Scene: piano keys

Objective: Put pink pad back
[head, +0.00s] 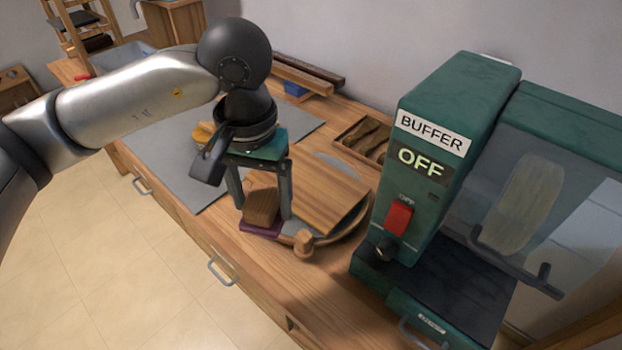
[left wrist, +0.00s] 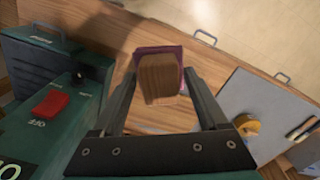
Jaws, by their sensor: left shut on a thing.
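The pink pad (head: 258,230) is a flat purplish-pink layer under a wooden block (head: 262,205), which looks like its grip. My left gripper (head: 263,212) points down and is shut on this block, with one finger on either side. In the left wrist view the block (left wrist: 160,80) sits between the fingers, and the pad's pink edge (left wrist: 172,52) shows around it. The pad is at or just above the bench near its front edge; whether it touches the wood I cannot tell. My right gripper is not in view.
A round wooden board (head: 325,200) lies close behind and right of the pad, with a small peg (head: 303,243) at its front. The green buffer machine (head: 425,170), marked OFF, stands right. A grey mat (head: 180,165) lies left. A tool tray (head: 362,138) is behind.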

